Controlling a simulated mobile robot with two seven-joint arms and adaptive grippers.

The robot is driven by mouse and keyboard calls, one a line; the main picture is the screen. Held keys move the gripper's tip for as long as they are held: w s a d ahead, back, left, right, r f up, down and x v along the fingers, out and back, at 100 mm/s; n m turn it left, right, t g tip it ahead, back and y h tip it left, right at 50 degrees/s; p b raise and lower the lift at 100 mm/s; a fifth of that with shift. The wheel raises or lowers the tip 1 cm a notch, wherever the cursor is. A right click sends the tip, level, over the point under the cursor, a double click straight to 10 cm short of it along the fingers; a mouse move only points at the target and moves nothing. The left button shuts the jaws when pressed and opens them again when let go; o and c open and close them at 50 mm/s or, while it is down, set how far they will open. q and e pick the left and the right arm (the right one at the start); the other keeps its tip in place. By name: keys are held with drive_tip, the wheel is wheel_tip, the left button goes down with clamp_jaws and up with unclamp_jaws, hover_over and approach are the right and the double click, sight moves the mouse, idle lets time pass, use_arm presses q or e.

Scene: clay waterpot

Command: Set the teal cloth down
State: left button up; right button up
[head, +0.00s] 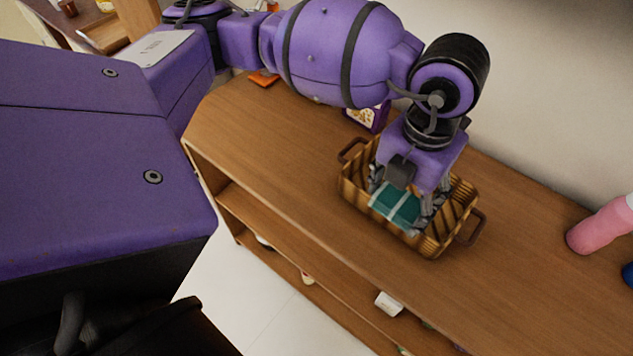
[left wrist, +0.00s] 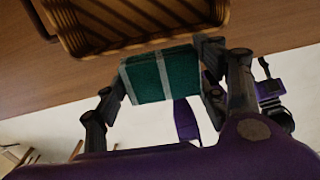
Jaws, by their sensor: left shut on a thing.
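The teal cloth (head: 396,205) is a folded block with pale stripes. My left gripper (head: 403,203) is shut on it, with one finger on each side. In the head view the cloth shows over the woven basket (head: 357,193), within its outline. In the left wrist view the cloth (left wrist: 160,74) sits between the fingertips (left wrist: 163,78), and the basket's rim (left wrist: 150,42) is just past it. I cannot tell whether the cloth touches the basket. My right gripper is in neither view.
The basket stands on a long wooden shelf unit (head: 290,150), with dark handles at its ends. A purple box (head: 367,117) is behind it. A pink bottle (head: 598,228) lies or stands at the right. A white item (head: 388,304) is on the lower shelf. The top between basket and bottle is clear.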

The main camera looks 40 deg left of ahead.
use_arm(q)
drive_tip(key=w+a+f, duration=0.1)
drive_tip(key=w+f, duration=0.1)
drive_tip(key=w, duration=0.1)
drive_tip(key=w+a+f, duration=0.2)
drive_tip(key=w+f, duration=0.1)
drive_tip(key=w+a+f, duration=0.2)
drive_tip(key=w+f, duration=0.1)
drive_tip(key=shift+w+a+f, duration=0.1)
drive_tip(key=shift+w+f, duration=0.05)
drive_tip(key=shift+w, duration=0.05)
drive_tip(key=shift+w+a+f, duration=0.1)
drive_tip(key=shift+w+f, duration=0.05)
drive_tip(key=shift+f, duration=0.1)
drive_tip(key=shift+w+a+f, duration=0.1)
drive_tip(key=shift+w+f, duration=0.1)
drive_tip(key=shift+f, duration=1.5)
drive_tip(key=shift+f, duration=0.1)
drive_tip(key=o, duration=1.1)
drive_tip(key=shift+c, duration=0.2)
